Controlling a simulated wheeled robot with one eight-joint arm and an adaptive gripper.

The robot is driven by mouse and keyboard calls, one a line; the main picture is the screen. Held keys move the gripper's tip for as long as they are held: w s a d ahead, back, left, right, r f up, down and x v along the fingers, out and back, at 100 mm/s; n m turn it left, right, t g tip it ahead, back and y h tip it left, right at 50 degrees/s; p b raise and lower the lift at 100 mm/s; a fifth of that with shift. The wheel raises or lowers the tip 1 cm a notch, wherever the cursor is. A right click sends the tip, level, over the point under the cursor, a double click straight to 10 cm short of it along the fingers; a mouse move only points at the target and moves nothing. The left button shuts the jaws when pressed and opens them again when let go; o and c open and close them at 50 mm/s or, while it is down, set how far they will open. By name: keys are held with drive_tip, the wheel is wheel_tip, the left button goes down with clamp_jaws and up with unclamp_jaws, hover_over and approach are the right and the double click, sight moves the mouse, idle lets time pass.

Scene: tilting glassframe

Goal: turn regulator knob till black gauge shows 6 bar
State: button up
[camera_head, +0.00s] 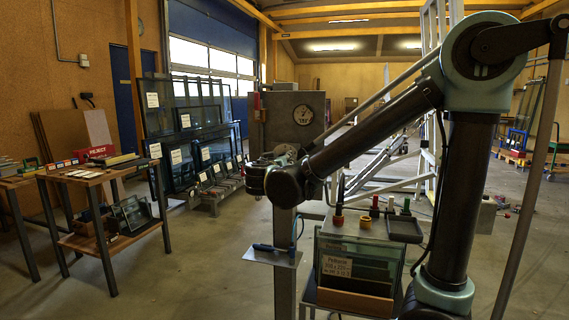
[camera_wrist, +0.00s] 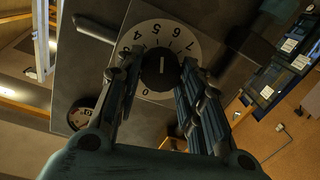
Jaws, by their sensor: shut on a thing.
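The regulator knob (camera_wrist: 160,66) is black and round, with a white line on its face. A white numbered dial plate (camera_wrist: 148,42) surrounds it on a grey panel. The line points up in the wrist view, roughly toward the 6. My gripper (camera_wrist: 160,80) is shut on the knob, one finger on each side. A gauge (camera_wrist: 85,115) is partly visible at lower left of the wrist view; its reading is unclear.
A glass-pane stand (camera_head: 350,262) with a label and several coloured-handled tools is in front of the cabinet, below my arm. A wooden workbench (camera_head: 85,172) stands at left. Framed panes (camera_head: 200,140) lean behind. Floor between bench and cabinet is clear.

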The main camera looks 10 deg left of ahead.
drive_tip(key=m, duration=0.5)
drive_tip(key=shift+d+f, duration=0.1)
drive_tip(key=shift+m, duration=0.3)
idle(0.4)
drive_tip(key=o, duration=1.1)
drive_tip(key=shift+c, duration=0.2)
drive_tip(key=s, duration=1.1)
drive_tip(key=shift+s, duration=0.4)
